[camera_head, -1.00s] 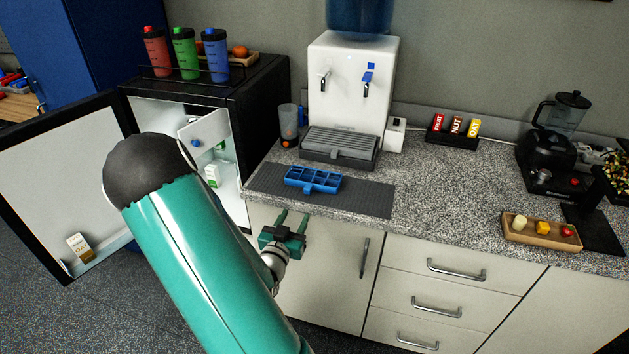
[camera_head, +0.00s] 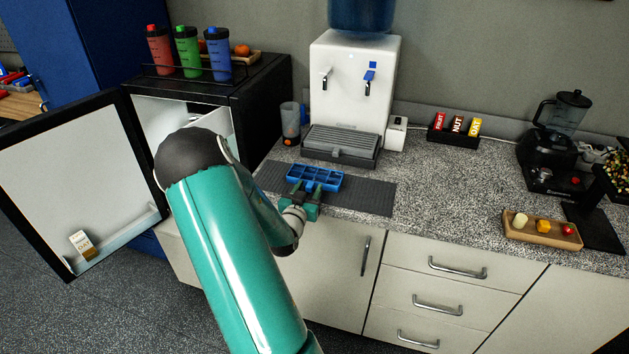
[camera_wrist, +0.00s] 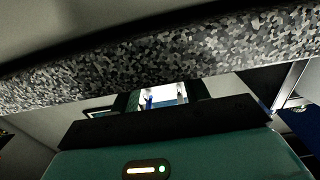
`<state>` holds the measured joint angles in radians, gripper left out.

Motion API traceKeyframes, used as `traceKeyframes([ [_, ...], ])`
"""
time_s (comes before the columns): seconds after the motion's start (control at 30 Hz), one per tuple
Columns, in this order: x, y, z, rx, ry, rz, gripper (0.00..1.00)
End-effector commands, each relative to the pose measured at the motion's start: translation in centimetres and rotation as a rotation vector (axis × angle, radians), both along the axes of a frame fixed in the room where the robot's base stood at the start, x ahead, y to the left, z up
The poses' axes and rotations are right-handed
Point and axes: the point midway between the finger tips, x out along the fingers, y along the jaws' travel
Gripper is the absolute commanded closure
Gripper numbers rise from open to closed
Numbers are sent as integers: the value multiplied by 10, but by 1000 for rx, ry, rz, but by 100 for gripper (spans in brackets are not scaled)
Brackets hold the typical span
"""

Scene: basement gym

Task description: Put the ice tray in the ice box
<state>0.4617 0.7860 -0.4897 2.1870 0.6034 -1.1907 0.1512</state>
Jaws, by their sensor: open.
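The blue ice tray (camera_head: 315,176), with several compartments, lies on the dark grey mat (camera_head: 370,196) on the counter. My gripper (camera_head: 310,190) is open at the tray's near side, where its handle was visible earlier. Its fingers overlap the tray's front edge in the head view, and I cannot tell if they touch it. In the wrist view my gripper (camera_wrist: 163,95) shows a small white and blue patch between its fingers, too small to identify. The fridge (camera_head: 250,100) stands open at left. Its inner ice box is mostly hidden behind my arm, with only a pale part (camera_head: 218,122) showing.
The open fridge door (camera_head: 75,185) reaches out at left. A water dispenser (camera_head: 352,90) stands behind the mat, with a cup (camera_head: 290,124) to its left. The speckled counter edge (camera_wrist: 190,50) crosses the wrist view. Counter right of the mat is clear up to a wooden snack tray (camera_head: 542,233).

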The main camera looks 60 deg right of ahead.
Motion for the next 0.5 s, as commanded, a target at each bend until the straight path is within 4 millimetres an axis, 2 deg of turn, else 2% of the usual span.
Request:
traceKeyframes([
  [0.13,0,0,0,0,0,0,55],
  [0.17,0,0,0,0,0,0,58],
  [0.37,0,1,0,0,-1,0,98],
  [0.5,0,0,1,-1,-1,0,100],
])
